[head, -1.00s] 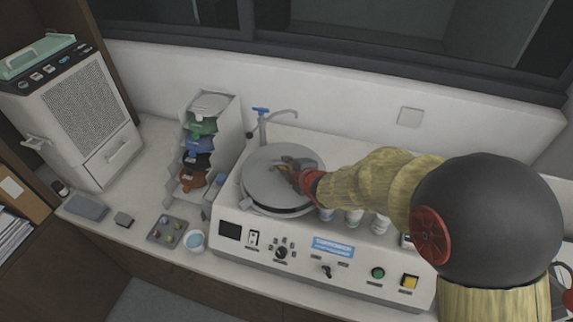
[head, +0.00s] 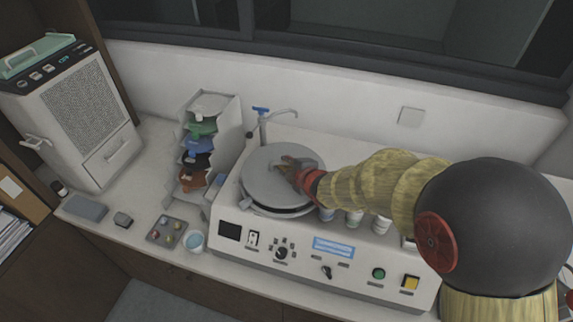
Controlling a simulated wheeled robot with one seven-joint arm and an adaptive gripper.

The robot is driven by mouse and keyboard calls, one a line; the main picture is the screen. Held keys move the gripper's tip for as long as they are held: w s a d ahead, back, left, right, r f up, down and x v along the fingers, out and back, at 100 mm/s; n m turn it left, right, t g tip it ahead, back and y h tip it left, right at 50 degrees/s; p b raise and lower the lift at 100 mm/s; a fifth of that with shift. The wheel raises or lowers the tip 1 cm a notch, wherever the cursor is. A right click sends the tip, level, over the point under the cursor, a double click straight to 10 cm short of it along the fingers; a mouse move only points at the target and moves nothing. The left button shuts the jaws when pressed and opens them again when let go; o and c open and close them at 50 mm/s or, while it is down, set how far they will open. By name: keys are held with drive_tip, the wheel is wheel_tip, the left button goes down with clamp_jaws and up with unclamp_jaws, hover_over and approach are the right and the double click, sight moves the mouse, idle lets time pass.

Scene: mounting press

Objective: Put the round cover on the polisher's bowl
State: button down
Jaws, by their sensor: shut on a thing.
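The round grey cover (head: 262,186) lies over the bowl of the white polisher (head: 262,229). A dark rim (head: 275,212) shows below the cover's front edge; I cannot tell whether the cover is fully seated. My gripper (head: 286,168) is at the cover's upper right part, shut on what looks like its handle. The fingers and my wrist hide the handle and the cover's right side.
A tap (head: 263,125) with a blue lever stands behind the cover. Several bottles (head: 354,217) stand right of it, partly under my arm. A tiered rack (head: 205,150), a tray of small samples (head: 166,231) and a small cup (head: 195,241) are left of the polisher.

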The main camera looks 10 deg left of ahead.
drive_tip(key=shift+r, duration=0.1)
drive_tip(key=c, duration=1.8)
unclamp_jaws()
drive_tip(key=shift+o, duration=0.3)
drive_tip(key=v, duration=1.2)
